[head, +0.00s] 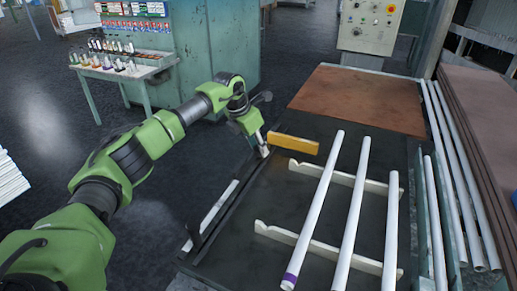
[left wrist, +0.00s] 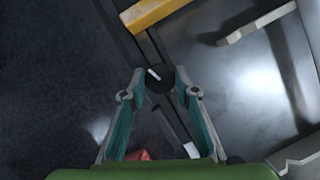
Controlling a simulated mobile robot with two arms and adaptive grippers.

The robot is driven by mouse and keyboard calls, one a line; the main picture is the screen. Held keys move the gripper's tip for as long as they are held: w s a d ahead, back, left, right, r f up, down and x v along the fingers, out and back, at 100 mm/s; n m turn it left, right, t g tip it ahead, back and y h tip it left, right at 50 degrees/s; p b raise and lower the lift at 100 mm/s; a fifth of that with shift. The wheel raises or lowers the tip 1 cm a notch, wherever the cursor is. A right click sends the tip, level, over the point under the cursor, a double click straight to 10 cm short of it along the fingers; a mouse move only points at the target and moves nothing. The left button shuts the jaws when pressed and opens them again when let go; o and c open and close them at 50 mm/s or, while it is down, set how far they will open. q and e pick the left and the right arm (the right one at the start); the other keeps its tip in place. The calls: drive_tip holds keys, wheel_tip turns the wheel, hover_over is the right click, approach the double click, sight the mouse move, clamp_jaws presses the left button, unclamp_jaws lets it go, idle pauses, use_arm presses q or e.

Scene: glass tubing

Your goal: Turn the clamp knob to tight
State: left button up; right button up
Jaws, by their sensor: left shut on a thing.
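The clamp knob (left wrist: 158,82) is dark and round with a short white line on its face. In the left wrist view it sits between the two fingertips of my left gripper (left wrist: 161,77), which is shut on it. The white line slants down to the right. In the head view my left gripper (head: 264,150) reaches down to the dark rail at the left edge of the bench, beside a yellow bar (head: 293,144). The knob is hard to make out there. The yellow bar also shows in the left wrist view (left wrist: 155,11). My right gripper is out of view.
White tubes (head: 352,215) lie across two notched pale supports (head: 340,258) on the dark bench, right of my gripper. A brown board (head: 358,99) lies behind. A control box (head: 370,25) stands at the back. A small table (head: 125,66) holds bottles at left.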

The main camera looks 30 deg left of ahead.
use_arm(q)
drive_tip(key=shift+w+a+r+m+g+h+b, duration=0.1)
drive_tip(key=shift+m+g+h+b, duration=0.15)
drive_tip(key=shift+m, duration=0.7)
drive_tip(key=shift+a+m+g+h+b, duration=0.15)
drive_tip(key=shift+m+h, duration=0.2)
drive_tip(key=shift+m, duration=0.6)
drive_tip(key=shift+d, duration=0.1)
drive_tip(key=o, duration=1.1)
drive_tip(key=v, duration=1.2)
